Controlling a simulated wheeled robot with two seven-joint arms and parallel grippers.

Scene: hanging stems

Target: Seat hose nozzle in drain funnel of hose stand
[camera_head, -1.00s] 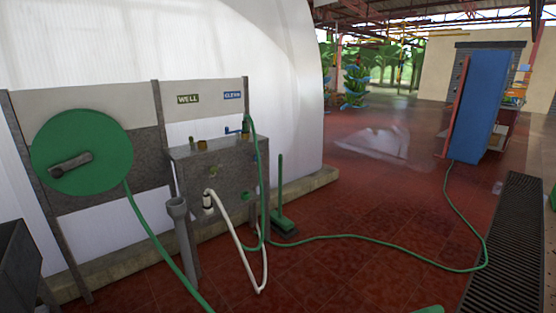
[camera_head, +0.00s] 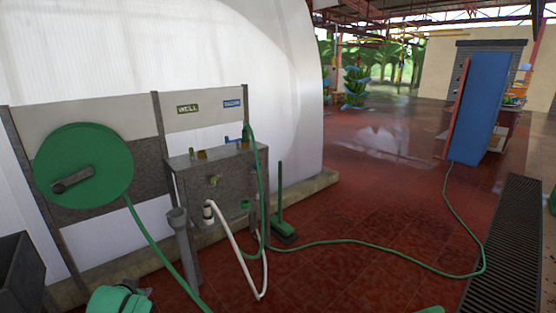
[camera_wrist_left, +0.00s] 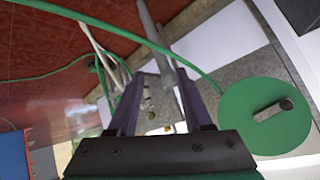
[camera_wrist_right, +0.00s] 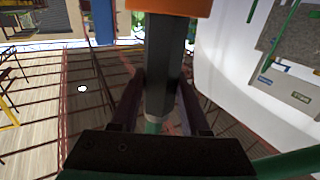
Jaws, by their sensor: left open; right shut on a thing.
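The hose nozzle (camera_wrist_right: 163,70), a dark cylinder with an orange end (camera_wrist_right: 170,6), is held between the fingers of my right gripper (camera_wrist_right: 160,82) in the right wrist view. A green part shows below it. The drain funnel (camera_head: 177,216) is a grey cup on an upright grey pipe, left of the tap box in the head view. The hose stand (camera_head: 160,135) carries a green reel (camera_head: 84,165). My left gripper (camera_wrist_left: 160,78) is open and empty, facing the stand, with the grey pipe (camera_wrist_left: 155,35) beyond its fingers. Neither gripper's fingers show in the head view.
A green hose (camera_head: 375,240) runs over the red floor to a blue panel (camera_head: 476,108). A white hose (camera_head: 236,251) loops beside the tap box (camera_head: 215,180). A green broom (camera_head: 281,205) stands right of it. A dark bin (camera_head: 18,272) is at left. A floor grate (camera_head: 507,245) lies at right.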

